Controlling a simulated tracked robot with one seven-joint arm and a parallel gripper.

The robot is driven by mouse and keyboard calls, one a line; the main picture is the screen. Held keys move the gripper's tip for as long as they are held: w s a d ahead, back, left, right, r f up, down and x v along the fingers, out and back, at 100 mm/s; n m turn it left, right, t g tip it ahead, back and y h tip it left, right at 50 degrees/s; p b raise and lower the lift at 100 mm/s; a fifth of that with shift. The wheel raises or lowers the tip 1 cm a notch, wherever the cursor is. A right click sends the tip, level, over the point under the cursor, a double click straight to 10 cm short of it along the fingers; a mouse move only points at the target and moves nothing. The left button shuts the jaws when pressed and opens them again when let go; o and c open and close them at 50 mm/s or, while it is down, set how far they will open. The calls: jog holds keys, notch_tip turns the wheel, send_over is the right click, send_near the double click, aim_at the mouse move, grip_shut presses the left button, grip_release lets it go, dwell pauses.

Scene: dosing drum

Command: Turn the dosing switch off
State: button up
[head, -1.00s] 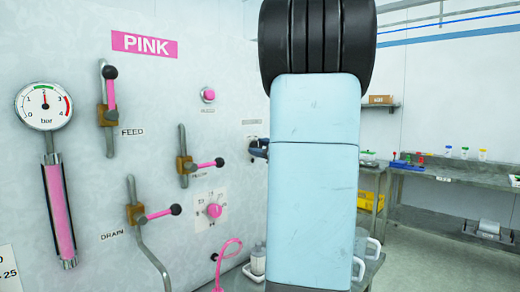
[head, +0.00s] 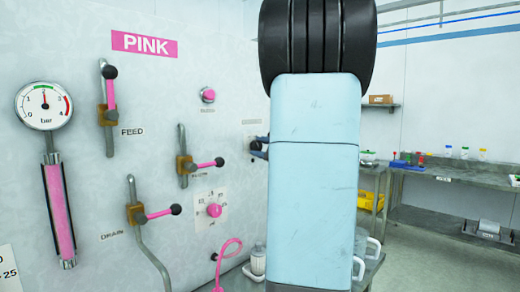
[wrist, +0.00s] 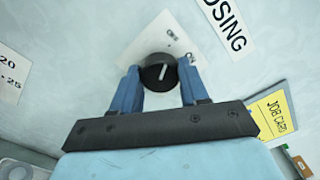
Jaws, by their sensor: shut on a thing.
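The dosing switch (wrist: 158,73) is a round black knob with a white pointer line, on a white plate (wrist: 165,38) on the wall. In the wrist view the pointer is tilted a little right of straight up. The small marks on the plate are too small to read surely. A label ending in "OSING" (wrist: 226,25) is beside it. My gripper (wrist: 160,82) has its blue fingers on both sides of the knob and is shut on it.
On the panel left of my arm are the feed lever (head: 108,105), drain lever (head: 155,214), another lever (head: 202,164), a pink dial (head: 214,210) and a gauge (head: 44,105). A yellow job card (wrist: 274,115) is near the switch. A bench (head: 450,181) stands at right.

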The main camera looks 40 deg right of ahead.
jog(key=shift+a+f, duration=0.1)
jog(key=shift+f, duration=0.1)
jog(key=o, duration=1.1)
jog(key=shift+r, duration=0.1)
jog(key=shift+c, duration=0.2)
jog(key=shift+s, duration=0.1)
jog(key=s+d, duration=0.2)
jog(key=s, duration=1.1)
jog(key=shift+s, duration=0.25)
